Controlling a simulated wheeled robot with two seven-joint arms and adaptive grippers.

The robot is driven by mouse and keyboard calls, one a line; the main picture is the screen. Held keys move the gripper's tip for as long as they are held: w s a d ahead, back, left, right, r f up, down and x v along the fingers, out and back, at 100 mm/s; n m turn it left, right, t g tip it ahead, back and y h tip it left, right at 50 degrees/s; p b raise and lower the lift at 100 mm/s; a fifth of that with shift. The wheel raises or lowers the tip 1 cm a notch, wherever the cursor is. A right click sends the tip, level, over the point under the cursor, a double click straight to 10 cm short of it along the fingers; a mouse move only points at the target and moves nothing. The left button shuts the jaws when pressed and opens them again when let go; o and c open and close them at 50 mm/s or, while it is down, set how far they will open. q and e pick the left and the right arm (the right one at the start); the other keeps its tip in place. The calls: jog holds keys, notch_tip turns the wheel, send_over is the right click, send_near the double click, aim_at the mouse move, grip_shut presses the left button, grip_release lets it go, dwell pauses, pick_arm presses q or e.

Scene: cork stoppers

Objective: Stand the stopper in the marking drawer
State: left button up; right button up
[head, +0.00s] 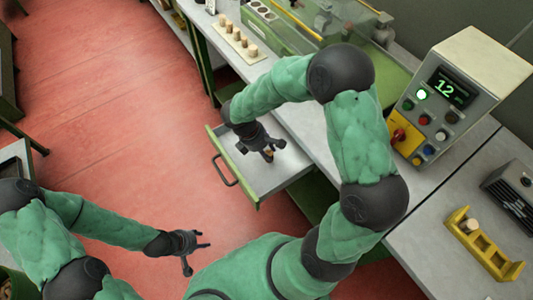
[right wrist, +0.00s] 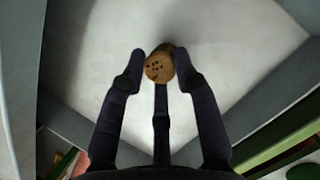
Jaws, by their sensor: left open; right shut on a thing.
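The drawer (head: 283,182) is pulled out from under the bench, with a pale floor and a green front with a dark handle. My right gripper (head: 267,150) points down into it and is shut on a brown cork stopper (right wrist: 158,68). In the right wrist view the stopper sits between the fingertips, its speckled end facing the camera, with the drawer floor (right wrist: 225,45) behind it. I cannot tell whether it touches the floor. In the head view the fingers mostly hide it. My left gripper (head: 196,248) is open and empty, low over the red floor.
A pale strip (head: 228,33) with several upright stoppers lies on the bench behind the drawer. A control box (head: 455,95) showing 12 stands at the right. A yellow holder (head: 489,258) has one stopper (head: 471,226) in it.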

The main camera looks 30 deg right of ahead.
jog(key=shift+f, duration=0.25)
jog(key=shift+f, duration=0.15)
jog(key=o, duration=0.7)
jog(key=shift+o, duration=0.2)
jog(key=p+v, duration=0.4)
jog(key=v, duration=0.8)
jog(key=shift+p, duration=0.4)
